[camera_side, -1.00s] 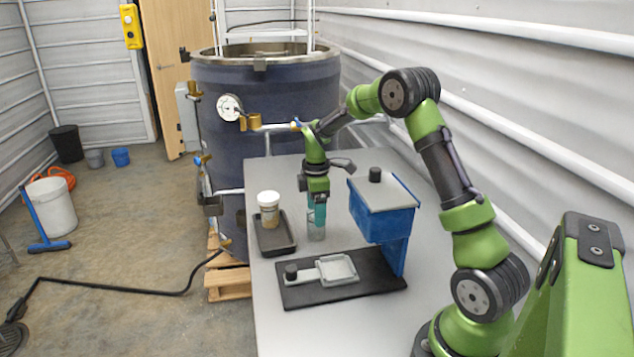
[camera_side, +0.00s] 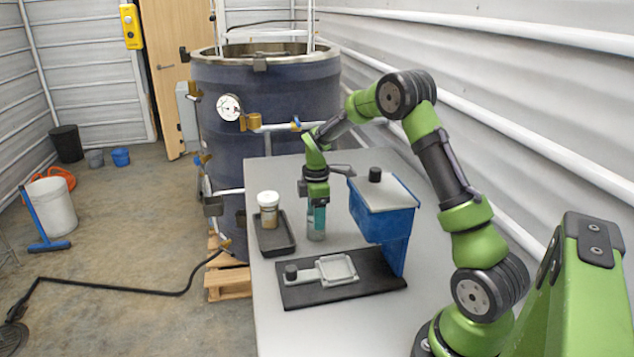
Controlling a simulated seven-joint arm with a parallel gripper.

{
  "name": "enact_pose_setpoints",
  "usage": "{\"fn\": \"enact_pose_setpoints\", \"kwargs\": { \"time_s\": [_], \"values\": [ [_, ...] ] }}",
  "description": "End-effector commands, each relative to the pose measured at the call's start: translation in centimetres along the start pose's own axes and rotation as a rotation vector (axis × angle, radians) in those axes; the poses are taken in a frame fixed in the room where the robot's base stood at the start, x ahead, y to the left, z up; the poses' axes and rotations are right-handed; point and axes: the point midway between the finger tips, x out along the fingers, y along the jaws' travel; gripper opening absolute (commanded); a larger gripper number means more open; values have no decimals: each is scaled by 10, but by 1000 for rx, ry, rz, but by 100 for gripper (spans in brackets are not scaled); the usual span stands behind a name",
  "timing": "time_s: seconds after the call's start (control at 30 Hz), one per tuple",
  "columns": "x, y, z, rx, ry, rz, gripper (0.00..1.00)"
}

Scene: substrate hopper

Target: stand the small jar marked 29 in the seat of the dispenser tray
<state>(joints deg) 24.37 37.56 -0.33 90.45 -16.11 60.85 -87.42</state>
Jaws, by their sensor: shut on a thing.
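My gripper (camera_side: 318,220) points straight down over the table, between the black tray and the dispenser. Its teal fingers are shut on a small clear jar (camera_side: 316,235), whose lower part shows below them. The jar is upright and appears to be at the table top; its upper part is hidden, and no number can be read. The dispenser has a blue hopper (camera_side: 384,223) above a black base (camera_side: 370,284). The pale grey dispenser tray (camera_side: 318,274) lies on that base, with a square, empty-looking seat to the right of its black knob (camera_side: 291,271).
A white-lidded jar with brown contents (camera_side: 269,212) stands in a black tray (camera_side: 275,247) on the left of the table (camera_side: 277,328). The hopper stands close to the right of my gripper. The table's front is clear. A large dark tank (camera_side: 262,110) stands behind.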

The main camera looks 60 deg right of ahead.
Motion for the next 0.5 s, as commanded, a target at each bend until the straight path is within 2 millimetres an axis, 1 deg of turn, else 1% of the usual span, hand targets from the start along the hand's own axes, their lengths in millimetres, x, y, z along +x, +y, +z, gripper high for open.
{"fn": "enact_pose_setpoints", "kwargs": {
  "time_s": [0.17, 0.5],
  "values": [
    [-8, 1, 0, 1, 1, 3, 38],
    [-35, 1, 0, -1, 1, 4, 38]
  ]
}}
